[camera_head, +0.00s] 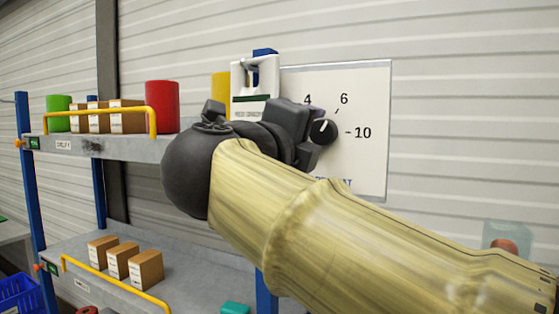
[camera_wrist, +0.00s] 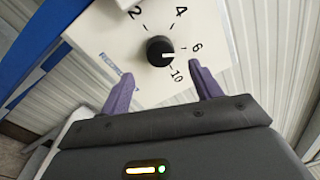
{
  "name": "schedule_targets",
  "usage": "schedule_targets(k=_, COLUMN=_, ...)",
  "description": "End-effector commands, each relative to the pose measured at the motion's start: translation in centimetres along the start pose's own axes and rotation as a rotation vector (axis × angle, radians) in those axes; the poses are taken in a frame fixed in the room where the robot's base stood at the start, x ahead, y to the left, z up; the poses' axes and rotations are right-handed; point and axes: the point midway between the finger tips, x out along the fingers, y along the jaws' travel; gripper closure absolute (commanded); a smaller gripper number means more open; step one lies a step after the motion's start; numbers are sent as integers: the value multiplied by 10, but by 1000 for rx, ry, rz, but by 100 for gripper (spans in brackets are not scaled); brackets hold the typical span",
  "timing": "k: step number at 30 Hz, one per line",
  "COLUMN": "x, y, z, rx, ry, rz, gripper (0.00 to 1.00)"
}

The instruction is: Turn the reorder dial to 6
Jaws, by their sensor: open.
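The reorder dial is a black round knob (camera_head: 323,132) with a white pointer line, on a white panel (camera_head: 375,90) fixed to the wall. In the wrist view the knob (camera_wrist: 159,50) lies ahead of the fingers, with 2, 4, 6 and 10 printed around it.
A shelf rack (camera_head: 100,147) stands left of the panel, with a red cylinder (camera_head: 162,106), a green cylinder (camera_head: 60,113) and cardboard boxes (camera_head: 127,117). A white holder (camera_head: 252,75) is beside the panel's upper left. The wall to the right is bare.

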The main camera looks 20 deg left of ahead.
Motion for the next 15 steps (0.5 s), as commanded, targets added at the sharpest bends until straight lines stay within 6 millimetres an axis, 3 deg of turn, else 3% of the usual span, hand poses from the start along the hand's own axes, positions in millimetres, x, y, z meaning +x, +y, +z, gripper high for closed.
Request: schedule_targets(k=15, x=-100, y=2, z=0, rx=0, ry=-2, rz=1, gripper=36)
